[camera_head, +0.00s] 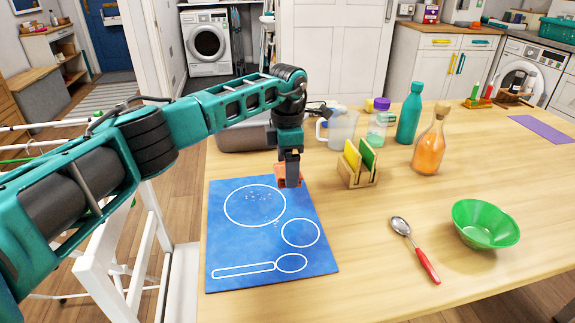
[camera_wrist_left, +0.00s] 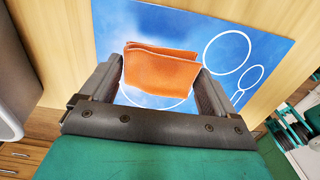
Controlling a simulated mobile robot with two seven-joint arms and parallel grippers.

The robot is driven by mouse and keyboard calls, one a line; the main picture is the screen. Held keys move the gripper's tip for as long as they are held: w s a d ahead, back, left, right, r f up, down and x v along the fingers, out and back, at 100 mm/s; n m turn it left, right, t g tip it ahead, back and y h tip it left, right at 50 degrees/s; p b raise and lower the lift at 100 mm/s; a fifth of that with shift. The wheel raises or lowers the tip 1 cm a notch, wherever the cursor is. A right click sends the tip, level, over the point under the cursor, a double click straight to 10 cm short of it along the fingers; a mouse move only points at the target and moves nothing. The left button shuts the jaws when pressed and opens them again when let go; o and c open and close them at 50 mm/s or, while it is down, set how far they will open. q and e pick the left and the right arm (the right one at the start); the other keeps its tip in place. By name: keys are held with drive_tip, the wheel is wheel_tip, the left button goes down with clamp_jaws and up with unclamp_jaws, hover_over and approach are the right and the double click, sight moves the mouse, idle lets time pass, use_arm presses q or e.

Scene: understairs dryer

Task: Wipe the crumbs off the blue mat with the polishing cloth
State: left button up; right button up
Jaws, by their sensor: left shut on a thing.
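The blue mat (camera_head: 235,245) lies on the table, printed with white outlines of a plate, a smaller circle and a spoon. Small pale crumbs (camera_head: 258,194) lie inside the large circle, and a few lie toward the small circle. The orange polishing cloth (camera_wrist_left: 162,68) is folded between the fingers of my left gripper (camera_wrist_left: 160,85). I cannot tell whether the cloth touches the mat. My right gripper is not in view.
A wooden holder (camera_head: 358,172) with yellow and green items stands right of the gripper. Behind are a grey bin (camera_head: 235,138), clear jug (camera_head: 342,130), teal bottle (camera_head: 409,115) and orange bottle (camera_head: 429,148). A red-handled spoon (camera_head: 425,262) and green bowl (camera_head: 484,224) lie right.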

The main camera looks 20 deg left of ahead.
use_arm(q)
wheel_tip(320, 180, up, 3)
drive_tip(key=p, duration=0.2)
drive_tip(key=shift+p, duration=0.3)
idle(0.5)
